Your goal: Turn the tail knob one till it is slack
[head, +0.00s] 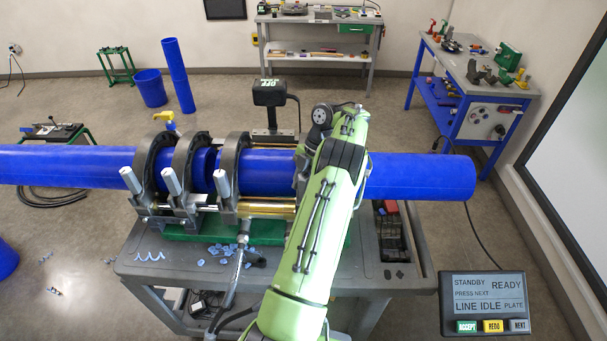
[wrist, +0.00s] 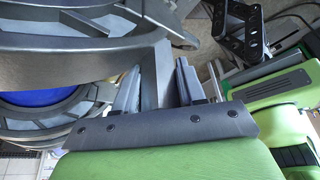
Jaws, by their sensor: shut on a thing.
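The blue pipe (head: 420,177) lies through the clamp rings of the fusion machine. Three silver clamp knobs show upright in the head view: left (head: 130,180), middle (head: 172,182) and right (head: 222,183). A further clamp at the tail end is mostly hidden behind my green arm. In the wrist view my gripper (wrist: 155,90) has its two fingers around a grey part (wrist: 160,75) beside the clamp ring (wrist: 60,50); I take it for the tail knob, though its top is covered. My gripper is hidden in the head view.
The machine stands on a grey cart (head: 145,262) with blue shavings (head: 222,252). A black box reading OFF (head: 270,92) stands behind the clamps. A control panel (head: 487,302) reads STANDBY, READY at lower right. A blue bench (head: 470,90) stands at back right.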

